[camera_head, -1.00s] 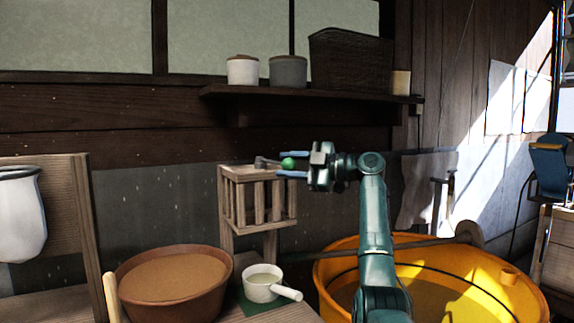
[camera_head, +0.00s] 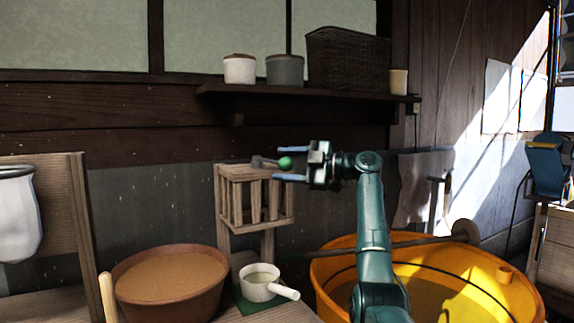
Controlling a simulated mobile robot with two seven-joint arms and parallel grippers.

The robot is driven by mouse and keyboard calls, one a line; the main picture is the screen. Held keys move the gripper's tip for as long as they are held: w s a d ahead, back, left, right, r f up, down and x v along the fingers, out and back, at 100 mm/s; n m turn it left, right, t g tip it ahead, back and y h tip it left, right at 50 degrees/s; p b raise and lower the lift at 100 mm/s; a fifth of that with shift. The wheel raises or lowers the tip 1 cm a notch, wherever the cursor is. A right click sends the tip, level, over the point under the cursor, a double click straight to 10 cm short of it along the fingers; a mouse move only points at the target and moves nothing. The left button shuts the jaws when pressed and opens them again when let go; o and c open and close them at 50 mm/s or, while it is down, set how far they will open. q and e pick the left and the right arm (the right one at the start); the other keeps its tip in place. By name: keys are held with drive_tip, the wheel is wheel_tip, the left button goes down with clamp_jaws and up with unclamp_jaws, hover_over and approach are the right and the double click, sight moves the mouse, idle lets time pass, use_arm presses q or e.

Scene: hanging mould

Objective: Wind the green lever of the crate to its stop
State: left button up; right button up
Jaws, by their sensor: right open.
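The wooden slatted crate (camera_head: 255,199) stands on a post left of the picture's middle. Its lever has a grey arm on the crate's top and a green knob (camera_head: 285,163) at the right end. My right gripper (camera_head: 292,164) is open, with its blue fingers pointing left. One finger lies above the green knob and one below it, so the knob shows between the fingertips. I cannot tell whether the fingers touch it. My left gripper is not in view.
Below the crate are a brown bowl (camera_head: 172,283) and a white ladle (camera_head: 262,282) on a green mat. A yellow tub (camera_head: 330,262) stands behind my right arm. A shelf (camera_head: 300,94) with jars and a basket hangs above. The air between crate and shelf is clear.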

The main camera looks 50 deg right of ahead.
drive_tip(key=shift+s+d+f, duration=0.1)
drive_tip(key=shift+s, duration=0.1)
use_arm(q)
drive_tip(key=b, duration=0.1)
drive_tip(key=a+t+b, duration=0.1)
drive_tip(key=b, duration=0.1)
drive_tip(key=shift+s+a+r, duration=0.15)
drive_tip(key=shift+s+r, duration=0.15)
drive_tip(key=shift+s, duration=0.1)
use_arm(e)
drive_tip(key=v, duration=1.2)
drive_tip(key=shift+s, duration=0.35)
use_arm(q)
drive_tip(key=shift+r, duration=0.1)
use_arm(e)
drive_tip(key=shift+d, duration=0.1)
